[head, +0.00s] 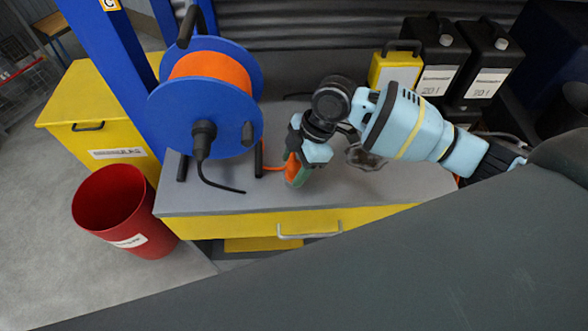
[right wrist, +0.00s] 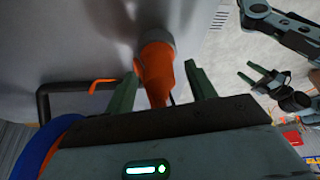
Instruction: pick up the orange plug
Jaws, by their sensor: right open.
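The orange plug (right wrist: 157,72) stands on the grey bench top, with a grey end piece (right wrist: 154,40) at its far end in the right wrist view. My right gripper (right wrist: 163,70) is open, with one green finger on each side of the plug. I cannot tell whether either finger touches it. In the head view my right gripper (head: 299,174) is low over the bench front and hides most of the plug. Part of my left gripper (right wrist: 263,78) shows small at the right of the right wrist view; its jaw opening is unclear. It is outside the head view.
A blue cable reel (head: 205,110) with orange cable stands left of the plug on a dark frame. A yellow canister (head: 396,68) and two black canisters (head: 440,60) stand at the back right. A red bin (head: 122,210) is on the floor left of the bench (head: 230,200).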

